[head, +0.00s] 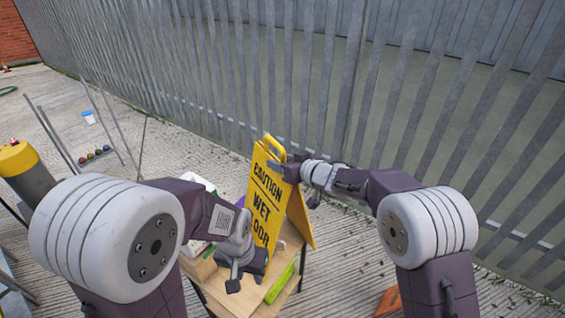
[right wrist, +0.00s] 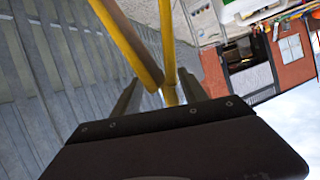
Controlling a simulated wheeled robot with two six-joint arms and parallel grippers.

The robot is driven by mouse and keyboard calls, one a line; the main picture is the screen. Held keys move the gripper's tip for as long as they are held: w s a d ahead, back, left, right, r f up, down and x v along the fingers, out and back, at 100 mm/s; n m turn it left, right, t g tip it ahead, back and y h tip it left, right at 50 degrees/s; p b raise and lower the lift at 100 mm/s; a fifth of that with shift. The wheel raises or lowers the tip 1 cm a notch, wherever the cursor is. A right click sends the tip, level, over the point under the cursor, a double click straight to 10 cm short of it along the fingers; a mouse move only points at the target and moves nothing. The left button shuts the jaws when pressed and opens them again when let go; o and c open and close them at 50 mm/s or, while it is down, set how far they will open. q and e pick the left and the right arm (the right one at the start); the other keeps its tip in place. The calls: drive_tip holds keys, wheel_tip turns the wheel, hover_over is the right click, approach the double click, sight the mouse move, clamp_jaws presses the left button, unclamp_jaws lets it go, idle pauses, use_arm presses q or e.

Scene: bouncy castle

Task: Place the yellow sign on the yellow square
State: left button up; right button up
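The yellow sign (head: 266,200) is a folding wet-floor sign with black lettering, standing spread and somewhat tilted at a small wooden table in the head view. My right gripper (head: 283,168) is at its upper part, near the handle. In the right wrist view, yellow parts of the sign (right wrist: 140,55) run between the two fingers (right wrist: 158,95), which stand apart; whether they press on it is unclear. I see no yellow square.
The wooden table (head: 285,255) holds a green item (head: 280,284) and other things partly hidden by my left arm. A metal fence (head: 330,85) runs close behind. An orange object (head: 388,302) lies on the ground at the lower right. A yellow-topped post (head: 17,158) stands at left.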

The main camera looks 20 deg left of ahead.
drive_tip(key=shift+d, duration=0.1)
drive_tip(key=shift+s+d+r, duration=0.15)
drive_tip(key=shift+s+d, duration=0.05)
drive_tip(key=shift+d, duration=0.1)
drive_tip(key=v, duration=1.1)
